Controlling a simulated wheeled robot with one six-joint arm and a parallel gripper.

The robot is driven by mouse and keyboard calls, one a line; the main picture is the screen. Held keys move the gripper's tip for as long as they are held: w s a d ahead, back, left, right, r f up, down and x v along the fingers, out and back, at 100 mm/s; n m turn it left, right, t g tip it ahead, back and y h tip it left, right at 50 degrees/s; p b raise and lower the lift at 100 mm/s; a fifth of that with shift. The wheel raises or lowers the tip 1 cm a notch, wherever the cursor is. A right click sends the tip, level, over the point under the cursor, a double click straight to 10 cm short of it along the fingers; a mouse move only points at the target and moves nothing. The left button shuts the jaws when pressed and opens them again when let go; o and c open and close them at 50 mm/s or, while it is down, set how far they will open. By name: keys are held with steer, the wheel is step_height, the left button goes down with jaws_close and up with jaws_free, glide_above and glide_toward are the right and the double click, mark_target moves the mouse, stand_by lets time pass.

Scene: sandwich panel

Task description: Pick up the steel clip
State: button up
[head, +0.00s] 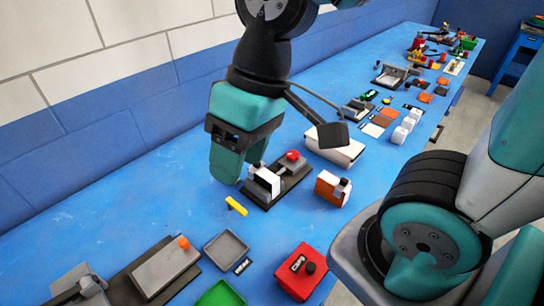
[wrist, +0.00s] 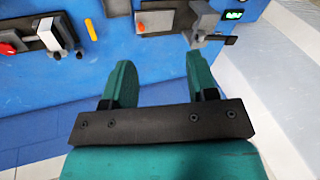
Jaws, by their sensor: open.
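I cannot tell for sure which piece is the steel clip. Small dark grey pieces sit on a white block (head: 266,182) in a black fixture with a red knob (head: 292,156), and on an orange and white block (head: 331,188) to its right. The white block also shows at upper left in the wrist view (wrist: 46,32). My gripper (head: 236,172) is above the bench, just left of the black fixture in the head view. Its two teal fingers are apart with nothing between them in the wrist view (wrist: 158,78).
A yellow bar (head: 236,206) lies on the blue bench (head: 120,215). A grey tray (head: 226,250), a green tray (head: 220,294) and a red box (head: 297,275) stand nearer. A grey fixture (head: 165,267) is at lower left. The wall (head: 90,140) runs along the bench.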

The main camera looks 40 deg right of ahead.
steer(key=w+d+f+m+h+b, duration=0.1)
steer(key=w+d+f+m, duration=0.45)
steer(key=w+m, duration=0.2)
steer(key=w+d+f+m+h, duration=0.2)
steer(key=w+d+f+m, duration=0.2)
steer(key=w+d+m, duration=0.35)
steer(key=w+d+f+m+h+b, duration=0.1)
steer(key=w+d+f+m, duration=0.45)
steer(key=w, duration=0.35)
steer(key=shift+m, duration=0.25)
steer(key=f+p, duration=0.1)
steer(key=f, duration=0.2)
steer(key=f+p, duration=0.1)
steer(key=f, duration=0.2)
steer(key=f+p, duration=0.1)
steer(key=f, duration=0.2)
steer(key=shift+s+a, duration=0.1)
steer(key=shift+a, duration=0.2)
steer(key=shift+a+f+p, duration=0.1)
steer(key=shift+f+p, duration=1.15)
steer(key=shift+f, duration=1.85)
jaws_close()
steer(key=shift+r, duration=0.1)
